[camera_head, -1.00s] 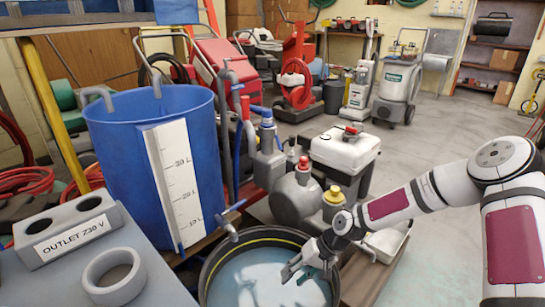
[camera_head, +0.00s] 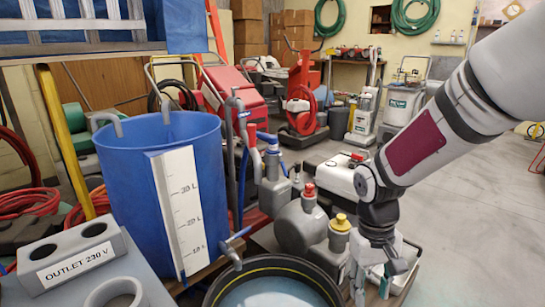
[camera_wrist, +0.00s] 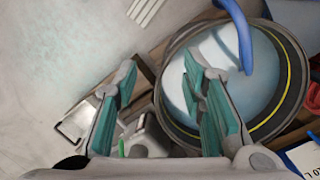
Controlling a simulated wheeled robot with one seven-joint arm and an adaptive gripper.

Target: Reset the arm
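My gripper (camera_head: 372,290) hangs downward at the bottom right of the head view, to the right of the black tub with a yellow stripe (camera_head: 330,283). In the wrist view my gripper (camera_wrist: 158,80) shows two teal-padded fingers set wide apart, with nothing between them. The tub also shows in the wrist view (camera_wrist: 292,95), with pale liquid in it, partly behind the right finger. My arm reaches in from the upper right of the head view and bends sharply down at the wrist. The fingertips are partly cut off at the bottom of the head view.
A blue tank (camera_head: 130,190) with a litre scale stands left of the tub. A grey pump with a red cap (camera_head: 302,222) and a yellow-capped part (camera_head: 340,232) are close to my wrist. A white-lidded box (camera_head: 342,175) is behind. Open floor (camera_head: 470,220) lies to the right.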

